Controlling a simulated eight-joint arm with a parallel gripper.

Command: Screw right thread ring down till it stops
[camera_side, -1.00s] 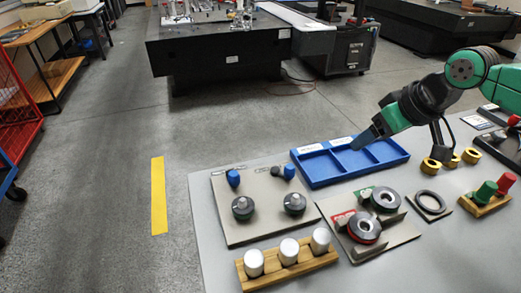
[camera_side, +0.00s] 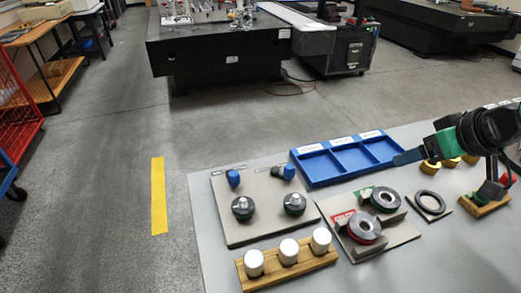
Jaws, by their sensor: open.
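A grey plate (camera_side: 268,228) on the table bears two dark rings, each around a light grey post. The right one (camera_side: 295,205) looks like the right thread ring, and the left one (camera_side: 243,210) sits beside it. How far down its post each ring sits is too small to tell. My gripper (camera_side: 408,157) is at the right end of the blue tray, well to the right of both rings and apart from them. It is open, and I see nothing in it. Its fingers show nearly edge-on.
A blue tray (camera_side: 340,176) with compartments stands behind the plate. Blue-topped pieces (camera_side: 233,177) stand at the plate's back. A wooden rack (camera_side: 262,279) with silver cylinders is in front. Black ring gauges (camera_side: 386,200) on a fixture, and a flat ring (camera_side: 430,203), lie to the right.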

